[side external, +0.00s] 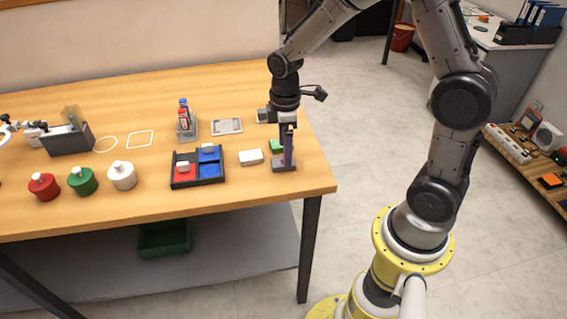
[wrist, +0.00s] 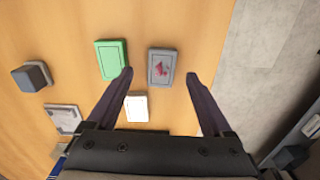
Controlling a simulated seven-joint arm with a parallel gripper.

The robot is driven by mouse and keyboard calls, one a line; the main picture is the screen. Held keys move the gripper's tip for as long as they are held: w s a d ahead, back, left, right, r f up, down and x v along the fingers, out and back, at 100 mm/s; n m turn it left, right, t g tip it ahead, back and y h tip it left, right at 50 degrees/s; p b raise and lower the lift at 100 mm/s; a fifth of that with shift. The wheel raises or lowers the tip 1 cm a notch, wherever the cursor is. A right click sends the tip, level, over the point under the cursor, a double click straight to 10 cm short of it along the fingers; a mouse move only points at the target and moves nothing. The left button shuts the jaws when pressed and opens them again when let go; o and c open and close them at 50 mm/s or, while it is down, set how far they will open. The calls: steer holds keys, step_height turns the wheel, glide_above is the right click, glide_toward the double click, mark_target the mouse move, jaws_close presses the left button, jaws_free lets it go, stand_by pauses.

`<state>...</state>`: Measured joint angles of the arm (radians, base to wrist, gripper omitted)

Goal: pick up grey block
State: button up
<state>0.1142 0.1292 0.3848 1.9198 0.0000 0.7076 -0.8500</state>
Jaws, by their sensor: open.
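The grey block (wrist: 161,67), a flat rectangle with a reddish mark on top, lies on the table between my open fingertips in the wrist view. In the side external view the grey block (side external: 284,166) is near the table's right end, partly hidden by my finger. My gripper (side external: 287,155) points down at it there; in the wrist view my gripper (wrist: 160,74) has one finger on each side of the block, with gaps. I cannot tell how far above the table the fingertips are.
A green block (wrist: 112,60) lies close by on the left, and a white block (wrist: 136,108) sits near my left finger. A tray with red and blue compartments (side external: 198,178) stands left of them in the side external view. The table edge (wrist: 226,55) is to the right.

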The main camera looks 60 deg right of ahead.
steer(key=shift+s+f, duration=0.1)
steer(key=shift+f, duration=1.6)
jaws_close()
